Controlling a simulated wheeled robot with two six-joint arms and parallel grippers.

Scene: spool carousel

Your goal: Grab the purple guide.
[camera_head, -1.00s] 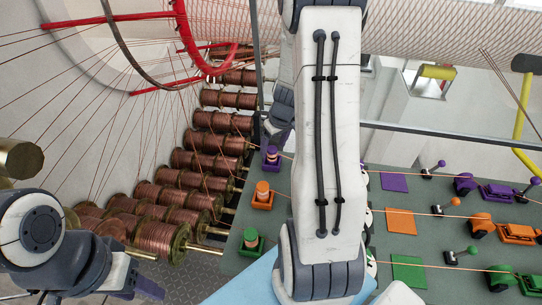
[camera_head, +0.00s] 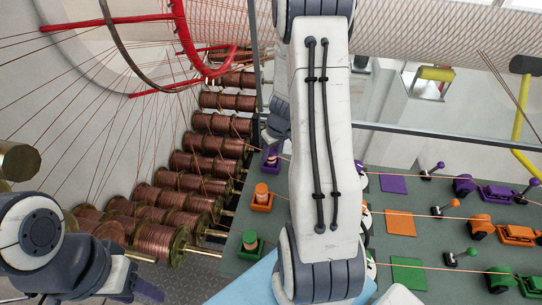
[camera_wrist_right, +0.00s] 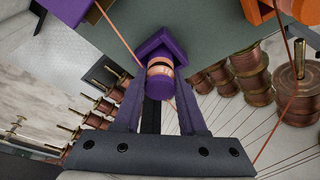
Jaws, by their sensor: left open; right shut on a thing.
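The purple guide (camera_head: 270,158) stands at the left edge of the green board in the head view, partly hidden by my right wrist. In the right wrist view the purple guide (camera_wrist_right: 159,87) has a rounded purple end, a copper-coloured band and an angular purple base. My right gripper (camera_wrist_right: 160,103) is shut on it, with one finger on each side of the rounded end. A copper wire runs by the guide. My left gripper (camera_head: 143,291) is low at the left of the head view, empty and far from the guide; its fingers are only partly seen.
An orange guide (camera_head: 262,198) and a green guide (camera_head: 250,241) stand in line on the green board (camera_head: 455,190). Copper spools (camera_head: 206,164) crowd the left side. Thin wires cross the board to coloured clamps (camera_head: 497,193) at right. My large arm link covers the middle.

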